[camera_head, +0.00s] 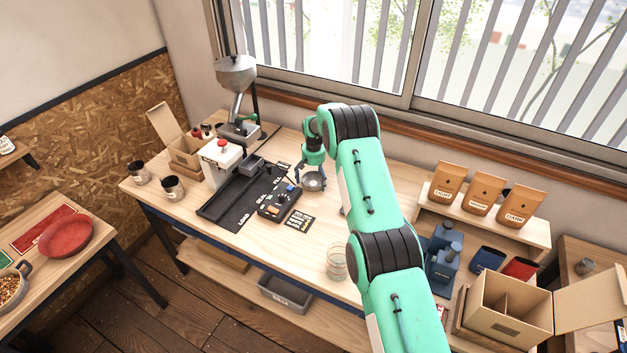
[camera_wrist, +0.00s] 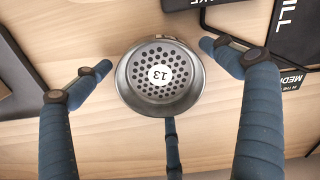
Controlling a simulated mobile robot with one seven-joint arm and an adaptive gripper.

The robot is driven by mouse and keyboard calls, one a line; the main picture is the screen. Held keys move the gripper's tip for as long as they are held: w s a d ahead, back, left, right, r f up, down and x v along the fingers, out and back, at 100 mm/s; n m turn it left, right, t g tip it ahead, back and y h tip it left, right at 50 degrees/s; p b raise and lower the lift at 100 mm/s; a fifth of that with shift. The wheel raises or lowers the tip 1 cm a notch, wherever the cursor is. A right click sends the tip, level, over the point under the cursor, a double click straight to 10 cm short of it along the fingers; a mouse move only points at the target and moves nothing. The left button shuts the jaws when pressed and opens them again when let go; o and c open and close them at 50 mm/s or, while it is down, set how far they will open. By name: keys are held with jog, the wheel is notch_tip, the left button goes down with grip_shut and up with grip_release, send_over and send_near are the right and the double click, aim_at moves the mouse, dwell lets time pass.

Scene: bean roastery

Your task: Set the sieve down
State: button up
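The sieve (camera_wrist: 160,76) is a round metal dish with a pattern of holes and a white label reading 13. It appears to rest level on the wooden tabletop (camera_head: 330,220); exact contact is hard to see. My gripper (camera_head: 313,176) is right above and around it, pointing down. In the wrist view, its blue fingers are spread wide. The left fingertip stands clear of the rim, the right one is close to it, and the third finger is by the near edge. In the head view the sieve (camera_head: 315,184) is partly hidden by the fingers.
A dark control box (camera_head: 279,203) with knobs and a black mat (camera_head: 232,204) lie just left of the sieve. A roaster with a hopper (camera_head: 236,73) stands behind them. A glass jar (camera_head: 337,262) stands at the front. The tabletop between sieve and jar is free.

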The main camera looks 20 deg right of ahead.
aim_at(314, 183)
jog(key=shift+r, duration=0.15)
notch_tip(314, 183, up, 12)
dwell(1.0)
dwell(0.5)
